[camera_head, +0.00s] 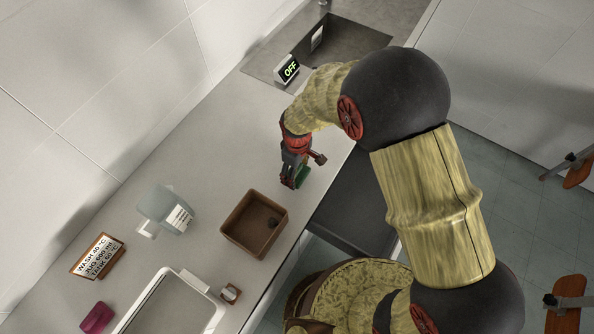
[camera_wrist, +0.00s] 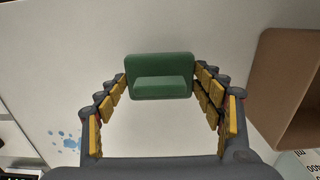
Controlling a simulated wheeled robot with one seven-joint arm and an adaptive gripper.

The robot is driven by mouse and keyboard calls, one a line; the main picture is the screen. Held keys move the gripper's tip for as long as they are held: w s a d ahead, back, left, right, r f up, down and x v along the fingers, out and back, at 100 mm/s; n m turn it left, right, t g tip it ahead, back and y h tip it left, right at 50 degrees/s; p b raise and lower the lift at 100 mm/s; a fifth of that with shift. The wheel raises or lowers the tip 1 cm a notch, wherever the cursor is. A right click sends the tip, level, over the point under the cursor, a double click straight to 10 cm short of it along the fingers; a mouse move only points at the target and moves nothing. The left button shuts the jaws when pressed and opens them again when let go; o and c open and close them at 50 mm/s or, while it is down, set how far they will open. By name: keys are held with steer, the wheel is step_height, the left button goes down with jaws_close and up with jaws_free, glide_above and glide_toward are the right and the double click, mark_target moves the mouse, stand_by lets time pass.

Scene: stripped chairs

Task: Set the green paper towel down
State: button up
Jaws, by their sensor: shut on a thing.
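The green paper towel (camera_wrist: 160,66) is a small green block with a stepped face, between the fingertips of my gripper (camera_wrist: 160,84) in the wrist view. My gripper is shut on it, with a finger pad at each end. In the head view, my gripper (camera_head: 296,178) points down at the grey counter (camera_head: 222,150), and a bit of the green towel (camera_head: 302,176) shows beside the fingers. It is low over the counter; I cannot tell whether it touches.
A brown open box (camera_head: 233,226) with a dark round thing inside stands close by. A clear jug (camera_head: 164,207), a sign (camera_head: 98,256) and a metal tray (camera_head: 172,306) are farther left. A sink (camera_head: 345,48) and an OFF display (camera_head: 287,70) lie beyond. Blue spots (camera_wrist: 66,138) mark the counter.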

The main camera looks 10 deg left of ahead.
steer(key=shift+f, duration=0.35)
steer(key=shift+f, duration=0.2)
steer(key=o, duration=0.9)
steer(key=shift+o, duration=0.2)
steer(key=shift+r, duration=0.1)
step_height(320, 180, up, 12)
steer(key=shift+r, duration=0.1)
